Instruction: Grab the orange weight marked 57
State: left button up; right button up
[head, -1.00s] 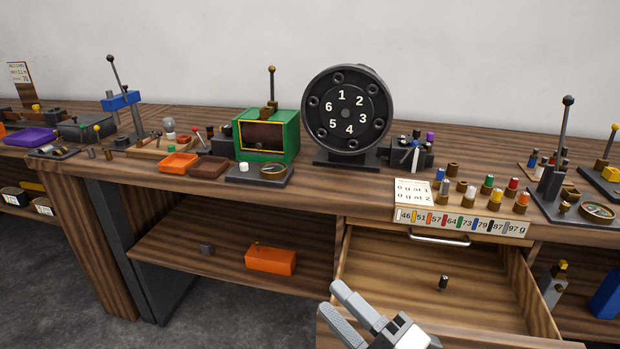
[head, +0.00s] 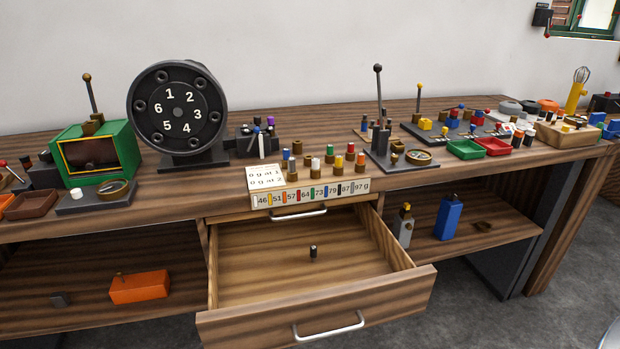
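The orange weight (head: 361,159) stands upright in a brown holder at the right end of the small weight rack on the bench. No number is readable on it. The label strip (head: 310,192) on the rack's front shows an orange mark beside 57. Neither of my grippers is in the head view, and nothing touches the orange weight.
An open drawer (head: 330,325) juts out below the rack, with a small black weight (head: 313,252) inside. A black numbered disc (head: 178,112) stands left of the rack. A lever stand (head: 381,150) stands close on the right. A blue bottle (head: 447,217) is on the lower shelf.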

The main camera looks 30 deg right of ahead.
aim_at(360, 156)
jog(key=u, duration=2.1)
jog(key=k, duration=1.65)
jog(key=z, duration=2.15)
jog(key=i, duration=1)
